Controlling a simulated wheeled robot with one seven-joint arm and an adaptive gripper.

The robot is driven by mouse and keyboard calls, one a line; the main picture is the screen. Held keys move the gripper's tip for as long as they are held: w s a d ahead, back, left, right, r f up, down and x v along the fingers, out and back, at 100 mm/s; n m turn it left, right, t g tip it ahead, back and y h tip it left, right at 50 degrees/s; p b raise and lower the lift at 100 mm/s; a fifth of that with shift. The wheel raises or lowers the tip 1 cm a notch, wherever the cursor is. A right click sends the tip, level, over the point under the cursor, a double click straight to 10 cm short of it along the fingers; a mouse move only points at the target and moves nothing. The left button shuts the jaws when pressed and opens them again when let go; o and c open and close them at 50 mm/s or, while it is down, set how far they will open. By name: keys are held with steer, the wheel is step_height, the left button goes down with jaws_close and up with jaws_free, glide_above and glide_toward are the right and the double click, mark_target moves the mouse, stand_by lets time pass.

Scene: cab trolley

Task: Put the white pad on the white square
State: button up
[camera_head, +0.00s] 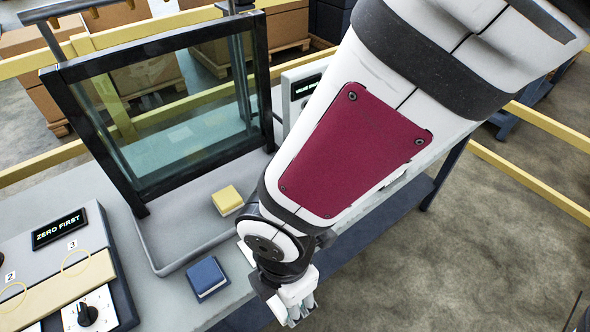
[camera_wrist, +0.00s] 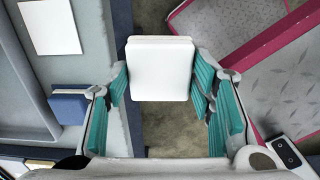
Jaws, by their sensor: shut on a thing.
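The white pad (camera_wrist: 160,70) is between the teal fingers of my gripper (camera_wrist: 160,88) in the wrist view. The gripper is shut on it. The white square (camera_wrist: 48,27) lies flat on the grey worktop at the upper left of the wrist view, left of the pad and apart from it. In the head view my gripper (camera_head: 297,304) is low in the middle, just off the worktop's near right edge.
A blue pad (camera_head: 207,278) lies on the worktop left of my gripper. A yellow pad (camera_head: 228,200) lies in the grey tray (camera_head: 165,262) under a framed glass screen (camera_head: 180,110). A control panel with a "ZERO FIRST" display (camera_head: 60,228) stands at left. Floor shows beneath the held pad.

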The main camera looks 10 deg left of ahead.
steer(key=w+a, duration=0.3)
steer(key=w, duration=0.1)
steer(key=w+a+f, duration=0.1)
steer(key=w+a, duration=0.5)
steer(key=w, duration=0.1)
steer(key=shift+w+a+f, duration=0.15)
steer(key=shift+w+f, duration=0.1)
steer(key=shift+w, duration=0.1)
steer(key=shift+f, duration=1.75)
steer(key=shift+b, duration=0.3)
steer(key=o, duration=0.7)
steer(key=shift+f, duration=0.2)
steer(key=shift+o, duration=1)
steer(key=shift+r, duration=0.2)
step_height(320, 180, up, 12)
steer(key=p, duration=0.1)
